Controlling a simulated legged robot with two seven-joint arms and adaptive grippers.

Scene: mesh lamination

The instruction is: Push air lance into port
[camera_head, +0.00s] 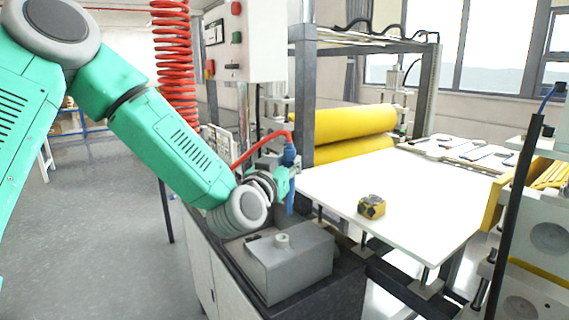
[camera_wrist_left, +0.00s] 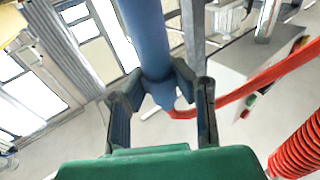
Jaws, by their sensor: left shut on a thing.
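The blue air lance (camera_head: 289,155) hangs roughly upright, with a red hose leading off its upper part to the left. My left gripper (camera_head: 284,182) is shut around the lance. In the left wrist view the two dark fingers (camera_wrist_left: 160,82) close on the blue shaft of the lance (camera_wrist_left: 147,35), with the red hose running off to the right. A grey box (camera_head: 290,265) below carries a short round port (camera_head: 282,241) on its top. The lance's lower end appears above the port and apart from it. My right gripper is not in view.
A white table (camera_head: 400,180) with a small yellow and black block (camera_head: 371,206) lies to the right. Yellow rollers (camera_head: 355,130) stand behind it in a grey frame. A red coiled hose (camera_head: 172,60) hangs behind my left arm. A control cabinet (camera_head: 240,45) is at the back.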

